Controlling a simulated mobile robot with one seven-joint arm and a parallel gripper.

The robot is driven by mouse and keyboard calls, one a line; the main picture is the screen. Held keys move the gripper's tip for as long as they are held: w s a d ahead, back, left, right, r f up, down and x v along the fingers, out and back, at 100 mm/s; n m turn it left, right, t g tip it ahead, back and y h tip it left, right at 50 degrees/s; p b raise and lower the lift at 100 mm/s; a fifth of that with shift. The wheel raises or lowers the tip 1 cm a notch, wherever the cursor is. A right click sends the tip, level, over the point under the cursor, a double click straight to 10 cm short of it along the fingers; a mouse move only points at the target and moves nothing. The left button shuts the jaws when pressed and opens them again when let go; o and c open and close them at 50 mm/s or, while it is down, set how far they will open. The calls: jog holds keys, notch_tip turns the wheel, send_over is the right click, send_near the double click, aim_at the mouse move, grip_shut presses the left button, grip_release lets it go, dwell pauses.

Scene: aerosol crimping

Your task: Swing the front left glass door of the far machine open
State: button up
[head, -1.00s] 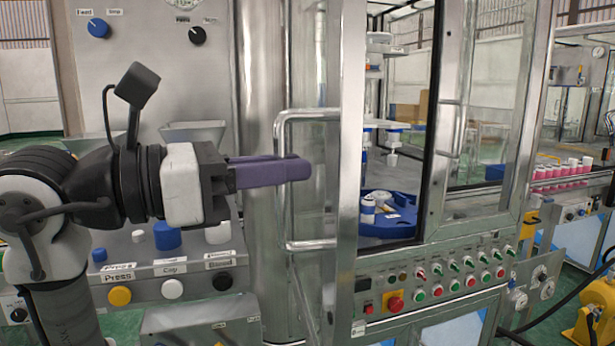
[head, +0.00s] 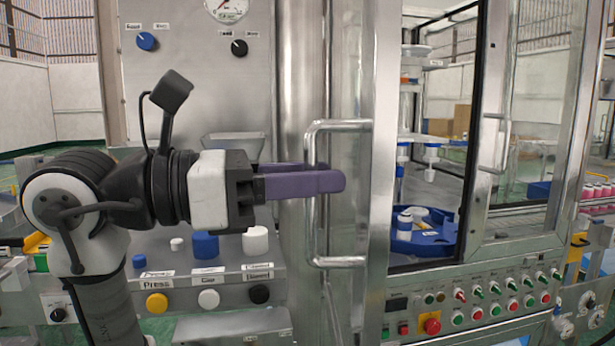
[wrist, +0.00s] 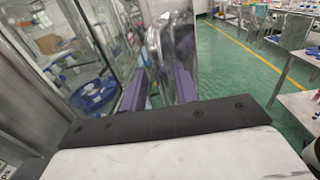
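The front left glass door (head: 380,150) of the far machine stands swung out, with an opening to its right into the machine. Its metal bar handle (head: 340,262) is on the door's left side in the head view. My gripper (head: 315,182) comes from the left, with its purple fingers on either side of the handle's upright bar. In the wrist view the handle (wrist: 155,45) runs between the fingers (wrist: 163,88), and they look shut on it. The exact contact is partly hidden by the near finger.
A blue round tray (head: 425,235) with white containers shows inside the machine. The right glass door (head: 520,125) has its own handle. A button panel (head: 480,300) runs below. The near press machine (head: 200,100) stands behind my arm. Open green floor (wrist: 235,65) shows in the wrist view.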

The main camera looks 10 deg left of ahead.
jog(key=shift+s, duration=0.1)
jog(key=b+v, duration=0.2)
jog(key=v, duration=1.1)
jog(key=shift+a, duration=0.35)
jog(key=shift+s, duration=0.1)
